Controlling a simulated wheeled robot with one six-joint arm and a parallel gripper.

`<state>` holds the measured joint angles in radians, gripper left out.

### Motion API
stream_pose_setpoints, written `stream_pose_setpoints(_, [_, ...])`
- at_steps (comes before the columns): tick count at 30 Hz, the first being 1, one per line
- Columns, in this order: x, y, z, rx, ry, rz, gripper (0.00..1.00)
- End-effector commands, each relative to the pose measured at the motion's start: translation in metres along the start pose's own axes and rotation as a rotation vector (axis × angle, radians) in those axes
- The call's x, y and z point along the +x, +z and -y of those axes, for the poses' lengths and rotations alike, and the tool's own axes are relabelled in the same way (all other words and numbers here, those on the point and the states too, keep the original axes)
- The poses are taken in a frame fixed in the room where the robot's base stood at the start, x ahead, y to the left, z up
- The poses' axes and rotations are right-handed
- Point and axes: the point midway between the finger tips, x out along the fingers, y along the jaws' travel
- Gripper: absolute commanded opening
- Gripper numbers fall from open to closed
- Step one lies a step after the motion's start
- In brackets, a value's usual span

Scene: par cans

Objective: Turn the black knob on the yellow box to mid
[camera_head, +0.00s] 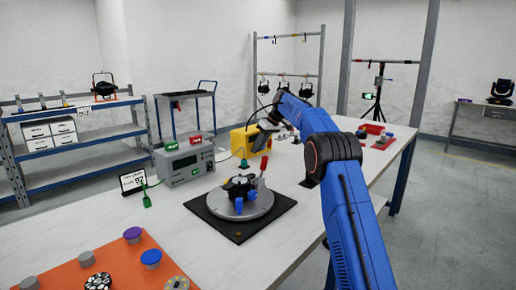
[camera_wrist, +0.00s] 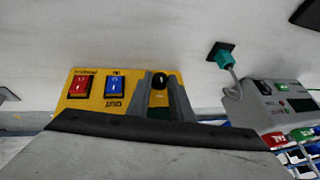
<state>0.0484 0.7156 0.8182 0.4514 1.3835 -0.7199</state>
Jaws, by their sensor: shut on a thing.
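The yellow box (camera_head: 239,143) stands on the white table, left of my gripper (camera_head: 266,126) in the head view. The wrist view shows the yellow box (camera_wrist: 97,102) with a red switch (camera_wrist: 80,87) and a blue switch (camera_wrist: 115,90) beside the black knob (camera_wrist: 159,82). My gripper (camera_wrist: 161,77) is shut on the black knob, with one finger on each side of it. The knob is hidden in the head view. Its pointer and any scale marks are too small or covered, so I cannot tell its setting.
A grey-green instrument box (camera_head: 185,160) stands left of the yellow box. A round turntable on a black mat (camera_head: 275,213) lies nearer, with a red-handled part. An orange mat (camera_head: 150,237) with round pieces fills the near left. A red tray (camera_head: 372,129) sits at the far right.

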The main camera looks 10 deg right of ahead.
Motion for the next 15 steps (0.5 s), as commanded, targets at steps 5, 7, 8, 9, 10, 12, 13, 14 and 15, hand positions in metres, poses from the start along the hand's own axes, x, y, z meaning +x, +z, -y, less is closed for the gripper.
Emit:
stream_pose_setpoints(5, [0.0023,0.0015,0.0002,0.002,-0.005,0.005,0.0])
stream_pose_setpoints(7, [0.0023,0.0016,0.0001,0.002,-0.005,0.005,0.0])
stream_pose_setpoints(8, [0.0023,0.0017,0.0001,0.002,-0.005,0.005,0.0])
stream_pose_setpoints(9, [0.0024,0.0017,0.0001,0.002,-0.005,0.005,0.0])
stream_pose_setpoints(10, [0.0024,0.0017,0.0,0.002,-0.004,0.006,0.0])
stream_pose_setpoints(12, [0.0023,0.0017,0.0,0.001,-0.004,0.005,0.27])
stream_pose_setpoints(13, [0.0022,0.0016,0.0,0.001,-0.004,0.005,0.27])
stream_pose_setpoints(14, [0.0021,0.0015,-0.0001,0.001,-0.004,0.005,0.27])
stream_pose_setpoints(15, [0.0018,0.0014,-0.0001,0.001,-0.003,0.004,0.27])
